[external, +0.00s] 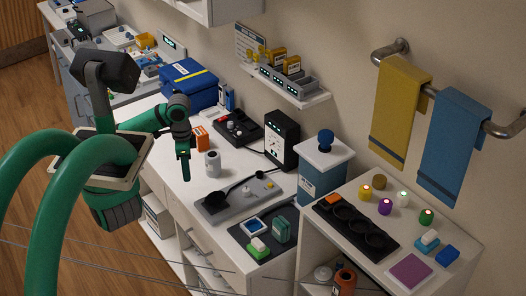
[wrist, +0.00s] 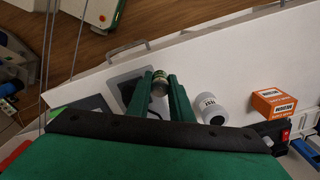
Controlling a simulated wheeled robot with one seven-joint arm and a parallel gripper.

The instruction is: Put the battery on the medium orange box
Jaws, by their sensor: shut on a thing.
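The battery (wrist: 159,82), a small cylinder with a dark green and pale gold end, sits between the two green fingertips of my gripper (wrist: 158,88) in the wrist view. My gripper is shut on it, above the white counter. In the external view my gripper (external: 185,170) points down over the counter, and the battery cannot be made out there. The orange box (wrist: 274,102), with white and black label bands, stands on the counter to the right of my gripper in the wrist view.
A white cylinder (wrist: 210,108) with a dark label stands between my gripper and the orange box; it also shows in the external view (external: 212,163). A grey device with a black pan-like disc (external: 238,197) lies nearby. A blue case (external: 188,83) stands behind.

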